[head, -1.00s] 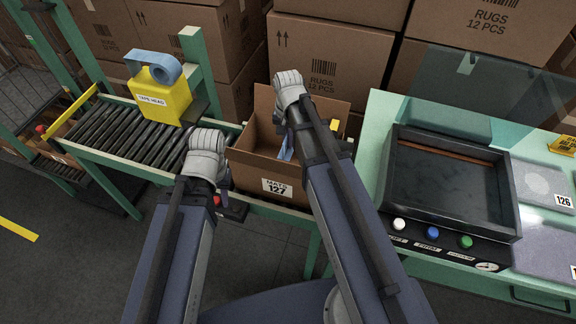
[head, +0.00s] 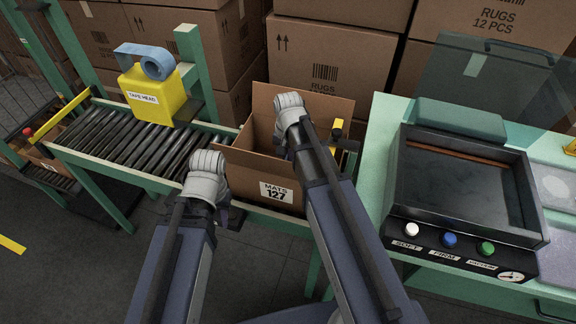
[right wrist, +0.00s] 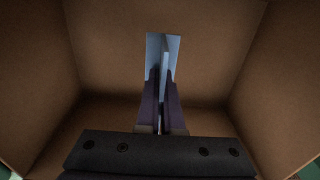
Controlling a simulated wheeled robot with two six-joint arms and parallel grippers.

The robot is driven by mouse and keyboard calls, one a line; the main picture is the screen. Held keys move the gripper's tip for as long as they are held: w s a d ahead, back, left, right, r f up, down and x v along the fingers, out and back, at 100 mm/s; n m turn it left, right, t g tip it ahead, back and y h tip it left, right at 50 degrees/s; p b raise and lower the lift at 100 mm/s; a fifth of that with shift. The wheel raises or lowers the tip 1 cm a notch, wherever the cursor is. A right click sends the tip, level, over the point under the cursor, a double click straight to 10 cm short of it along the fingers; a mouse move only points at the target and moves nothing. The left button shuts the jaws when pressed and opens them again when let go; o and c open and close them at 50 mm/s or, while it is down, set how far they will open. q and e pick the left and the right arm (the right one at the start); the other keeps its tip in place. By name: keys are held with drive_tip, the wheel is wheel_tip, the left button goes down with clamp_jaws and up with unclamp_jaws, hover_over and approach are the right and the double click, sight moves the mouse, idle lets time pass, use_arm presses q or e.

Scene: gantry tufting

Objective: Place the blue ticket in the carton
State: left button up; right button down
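The open carton (head: 240,161), labelled MATS 127, stands on the conveyor's near end. My right arm reaches over it, and its gripper is down inside, mostly hidden behind the arm in the head view. In the right wrist view my right gripper (right wrist: 163,90) is shut on the blue ticket (right wrist: 163,45), which sticks out past the fingertips between the brown carton walls. The ticket is hidden in the head view. My left gripper (head: 232,216) is outside the carton, by its near left corner; its fingers are too hidden to judge.
A roller conveyor (head: 118,139) with a yellow tape head (head: 152,95) lies left of the carton. A press tray (head: 460,190) with several buttons sits on the green bench at right. Stacked cartons (head: 330,60) stand behind.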

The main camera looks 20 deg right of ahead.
drive_tip(key=shift+r, duration=0.1)
drive_tip(key=shift+f+b, duration=0.55)
drive_tip(key=shift+f, duration=0.1)
drive_tip(key=c, duration=1.1)
unclamp_jaws()
drive_tip(key=shift+o, duration=0.2)
drive_tip(key=shift+r, duration=0.1)
wheel_tip(320, 180, up, 13)
drive_tip(key=p, duration=1.3)
